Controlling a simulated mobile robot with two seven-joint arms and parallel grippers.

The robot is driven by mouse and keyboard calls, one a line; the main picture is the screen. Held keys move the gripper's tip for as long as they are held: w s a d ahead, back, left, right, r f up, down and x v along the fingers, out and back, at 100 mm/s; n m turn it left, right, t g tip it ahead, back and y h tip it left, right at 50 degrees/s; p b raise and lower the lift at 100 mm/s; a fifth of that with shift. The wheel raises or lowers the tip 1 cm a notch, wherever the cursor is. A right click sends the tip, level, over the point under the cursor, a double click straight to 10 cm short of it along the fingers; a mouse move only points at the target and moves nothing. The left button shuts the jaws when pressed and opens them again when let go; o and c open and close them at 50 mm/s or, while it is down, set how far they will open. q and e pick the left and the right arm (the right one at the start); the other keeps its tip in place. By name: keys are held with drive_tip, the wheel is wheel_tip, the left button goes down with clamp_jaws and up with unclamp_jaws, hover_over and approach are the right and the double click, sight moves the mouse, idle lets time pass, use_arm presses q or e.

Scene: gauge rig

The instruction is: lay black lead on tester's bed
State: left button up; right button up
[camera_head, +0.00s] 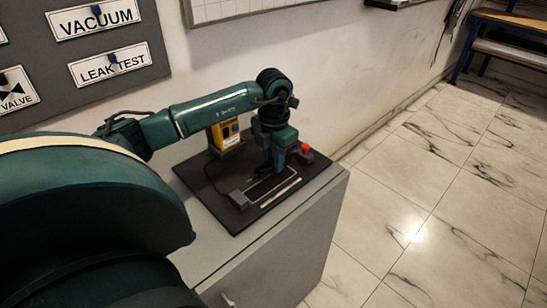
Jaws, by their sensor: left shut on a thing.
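My left gripper (279,164) points down over the tester on the cabinet top. It is shut on the black lead (260,176), a small dark shape at the fingertips that is partly hidden by them. A thin dark cord also shows to the left, below the yellow unit. The tester's bed (274,187) is a dark rectangular area with a pale outline, just below and in front of the gripper. I cannot tell whether the lead touches the bed. My right gripper is not in view.
A yellow unit (226,136) stands behind the bed, left of my gripper. A grey block (239,199) sits at the bed's left end and a red button (305,148) to the right. The black mat (190,172) lies on a grey cabinet (290,247) against the wall.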

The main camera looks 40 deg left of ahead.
use_arm(q)
drive_tip(key=shift+f, duration=0.25)
drive_tip(key=shift+f+b, duration=0.9)
drive_tip(key=shift+f, duration=0.1)
drive_tip(key=shift+f+b, duration=0.6)
drive_tip(key=shift+f, duration=0.35)
drive_tip(key=o, duration=1.5)
drive_tip(key=shift+o, duration=0.2)
drive_tip(key=shift+r, duration=0.1)
drive_tip(key=shift+r+p, duration=3.05)
drive_tip(key=shift+r, duration=0.95)
